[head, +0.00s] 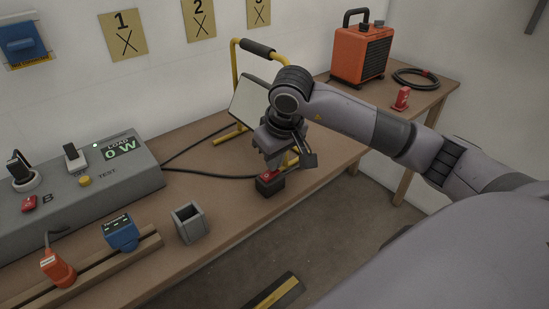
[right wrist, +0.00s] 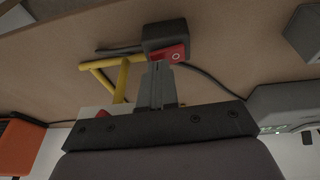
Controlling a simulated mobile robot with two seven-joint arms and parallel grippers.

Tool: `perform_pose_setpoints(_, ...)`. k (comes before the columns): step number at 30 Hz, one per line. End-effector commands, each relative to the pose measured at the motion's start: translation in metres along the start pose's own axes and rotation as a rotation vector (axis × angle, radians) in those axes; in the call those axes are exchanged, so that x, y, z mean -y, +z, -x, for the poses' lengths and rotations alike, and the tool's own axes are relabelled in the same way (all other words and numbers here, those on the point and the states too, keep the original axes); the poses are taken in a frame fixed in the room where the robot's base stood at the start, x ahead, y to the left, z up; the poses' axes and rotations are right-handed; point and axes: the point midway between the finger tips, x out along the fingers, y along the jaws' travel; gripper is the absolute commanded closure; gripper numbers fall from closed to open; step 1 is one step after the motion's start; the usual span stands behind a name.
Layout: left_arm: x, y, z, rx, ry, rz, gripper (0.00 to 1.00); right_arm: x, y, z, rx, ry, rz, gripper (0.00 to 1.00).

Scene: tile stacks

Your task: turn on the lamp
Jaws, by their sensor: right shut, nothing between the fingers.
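The lamp (head: 249,101) is a work light with a yellow tube stand and a pale flat panel, standing at the back of the bench; I see no glow on it. A black switch box (head: 270,186) with a red rocker sits in front of it. In the right wrist view the box (right wrist: 163,36) and the red rocker (right wrist: 170,54), marked with a circle, show clearly. My right gripper (head: 272,167) is shut and empty, pointing down with its fingertips (right wrist: 157,68) at the rocker; whether they touch cannot be told. My left gripper is out of view.
A grey panel (head: 112,179) at left has sockets, a yellow TEST button and a display reading 0 W. A grey open holder (head: 189,223) and blue and orange plugs are nearer. An orange heater (head: 362,55) stands at back right. Black cables run along the bench.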

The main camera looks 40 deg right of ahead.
Motion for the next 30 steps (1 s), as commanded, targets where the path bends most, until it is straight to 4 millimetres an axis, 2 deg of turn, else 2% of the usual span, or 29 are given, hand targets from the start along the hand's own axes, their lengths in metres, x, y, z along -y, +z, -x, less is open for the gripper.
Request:
perform_pose_setpoints(6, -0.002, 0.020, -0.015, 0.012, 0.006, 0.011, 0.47, -0.008, 0.004, -0.015, 0.000, -0.089, -0.032, 1.00)
perform_pose_setpoints(8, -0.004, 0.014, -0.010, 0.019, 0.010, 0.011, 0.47, -0.006, 0.002, -0.008, 0.002, -0.089, -0.027, 1.00)
perform_pose_setpoints(13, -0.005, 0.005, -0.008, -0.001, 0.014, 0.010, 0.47, -0.005, 0.003, -0.009, 0.004, -0.088, -0.027, 1.00)
perform_pose_setpoints(30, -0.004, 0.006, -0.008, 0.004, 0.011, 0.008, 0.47, 0.011, 0.002, -0.005, 0.003, -0.088, -0.027, 1.00)
